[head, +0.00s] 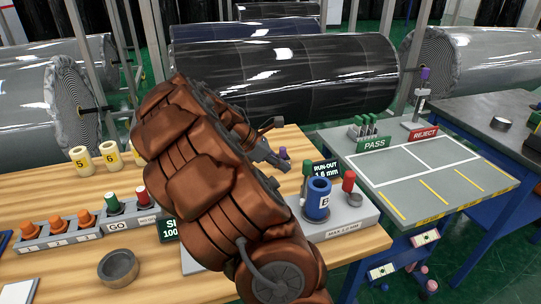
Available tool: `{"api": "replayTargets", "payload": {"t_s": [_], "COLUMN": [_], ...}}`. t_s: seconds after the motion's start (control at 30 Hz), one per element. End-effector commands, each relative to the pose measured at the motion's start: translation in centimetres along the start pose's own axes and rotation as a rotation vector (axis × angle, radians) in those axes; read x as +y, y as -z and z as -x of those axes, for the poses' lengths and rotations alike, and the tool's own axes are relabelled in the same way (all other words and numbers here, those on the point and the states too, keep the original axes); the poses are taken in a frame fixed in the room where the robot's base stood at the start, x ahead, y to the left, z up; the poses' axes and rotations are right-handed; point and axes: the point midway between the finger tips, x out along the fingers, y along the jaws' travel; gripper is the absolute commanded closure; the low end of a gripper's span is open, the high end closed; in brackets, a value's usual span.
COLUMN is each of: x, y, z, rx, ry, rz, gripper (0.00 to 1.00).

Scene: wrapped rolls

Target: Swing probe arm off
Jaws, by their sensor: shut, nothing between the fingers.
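The run-out station is a grey block (352,218) on the wooden table, with a blue ring-shaped part marked B (318,203) upright on it. A green-topped post (306,171) and a red-topped post (348,183) stand beside the blue part. A small purple knob (283,153) shows behind my gripper; I cannot tell whether it belongs to the probe arm. No probe arm can be made out clearly, and my copper-coloured arm hides the station's left part. My gripper (285,166) is shut and empty, left of the green-topped post; contact cannot be told.
A RUN-OUT 1.6 mm sign (326,169) stands behind the station. A grey ring (118,268), a GO rack (118,225) and yellow numbered cylinders (81,161) are at left. A marked grey table (440,190) with PASS and REJECT signs is at right. Wrapped rolls lie behind.

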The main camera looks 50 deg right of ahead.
Motion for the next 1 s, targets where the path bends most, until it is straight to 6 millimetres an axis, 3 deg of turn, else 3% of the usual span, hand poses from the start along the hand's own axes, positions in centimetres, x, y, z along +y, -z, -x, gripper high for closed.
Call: {"api": "replayTargets", "payload": {"t_s": [0.1, 0.3, 1.0], "x": [-0.2, -0.1, -0.6], "y": [-1.5, -2.4, -2.4], "z": [-1.0, -2.1, -2.2], "rx": [-0.002, -0.001, 0.0], "ry": [0.006, 0.002, 0.023], "rz": [-0.004, -0.002, -0.021], "gripper": [1.0, 1.0, 1.0]}}
